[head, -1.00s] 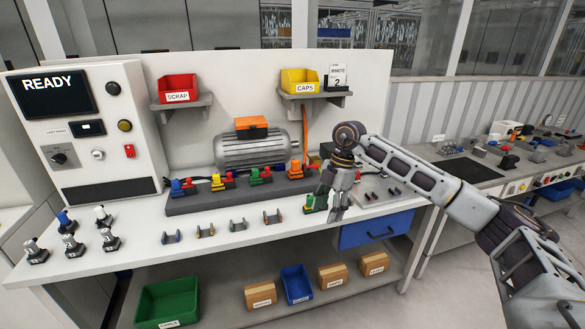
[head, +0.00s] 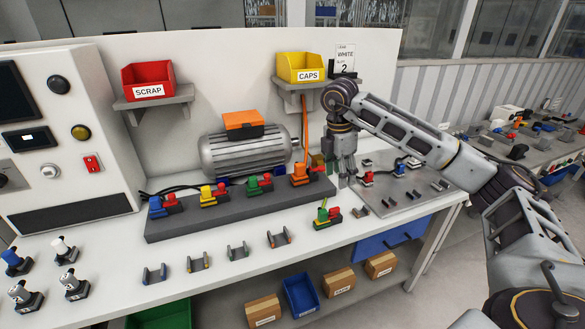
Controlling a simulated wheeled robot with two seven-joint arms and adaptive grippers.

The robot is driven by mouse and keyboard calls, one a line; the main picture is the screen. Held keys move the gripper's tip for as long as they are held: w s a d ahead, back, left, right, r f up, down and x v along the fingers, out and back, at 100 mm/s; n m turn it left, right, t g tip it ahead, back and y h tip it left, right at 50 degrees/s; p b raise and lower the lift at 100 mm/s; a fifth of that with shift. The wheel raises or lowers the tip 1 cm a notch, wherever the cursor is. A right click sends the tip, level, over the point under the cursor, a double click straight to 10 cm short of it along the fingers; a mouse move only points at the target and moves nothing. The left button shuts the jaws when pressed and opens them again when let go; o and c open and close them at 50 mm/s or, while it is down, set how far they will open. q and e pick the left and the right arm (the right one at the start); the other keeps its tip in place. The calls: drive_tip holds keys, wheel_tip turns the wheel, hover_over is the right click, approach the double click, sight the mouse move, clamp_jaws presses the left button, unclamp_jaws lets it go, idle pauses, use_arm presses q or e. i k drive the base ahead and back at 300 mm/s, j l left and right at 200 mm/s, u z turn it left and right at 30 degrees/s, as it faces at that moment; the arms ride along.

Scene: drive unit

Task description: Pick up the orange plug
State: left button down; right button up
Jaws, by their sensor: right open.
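The orange plug (head: 300,173) stands at the right end of the dark grey connector strip (head: 180,227), with an orange cable rising behind it. A red part sits against its right side. My right gripper (head: 345,177) points down just to the right of the orange plug, with its fingers apart and nothing between them. A gap shows between the gripper and the plug. My left gripper is not in view.
Blue, yellow and green plugs (head: 252,184) share the strip. A loose green and red connector (head: 327,215) lies in front of my right gripper. The motor (head: 245,150) stands behind. A red bin (head: 148,82) and a yellow bin (head: 300,67) sit on shelves above.

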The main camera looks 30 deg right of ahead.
sight(299, 173)
drive_tip(key=i, duration=0.95)
